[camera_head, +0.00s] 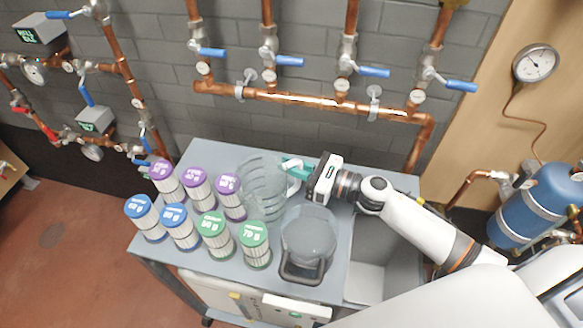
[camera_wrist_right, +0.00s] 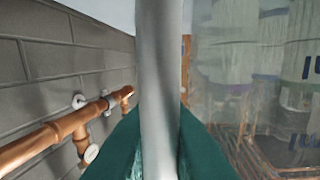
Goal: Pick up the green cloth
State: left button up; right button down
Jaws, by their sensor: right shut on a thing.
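I see no green cloth in either view. My right gripper (camera_head: 292,164), with teal fingers, reaches in from the right over the grey cart top. It is shut on a pale upright bar (camera_wrist_right: 160,90), which looks like the handle of the clear pitcher (camera_head: 260,190). The pitcher stands beside the fingers, left of them in the head view. In the wrist view the bar runs from top to bottom between the teal fingers and hides what is behind it. My left gripper is not in view.
Several filter cartridges with purple, blue and green lids (camera_head: 212,222) crowd the left of the cart (camera_head: 295,150). A second clear container (camera_head: 308,236) stands in front of the pitcher. A grey bin (camera_head: 372,265) is at the right. Copper pipes (camera_head: 320,103) line the wall behind.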

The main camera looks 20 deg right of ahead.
jog(key=shift+f, duration=0.25)
jog(key=shift+f, duration=0.2)
jog(key=c, duration=1.4)
grip_release()
jog(key=shift+c, duration=0.2)
jog(key=shift+r, duration=0.1)
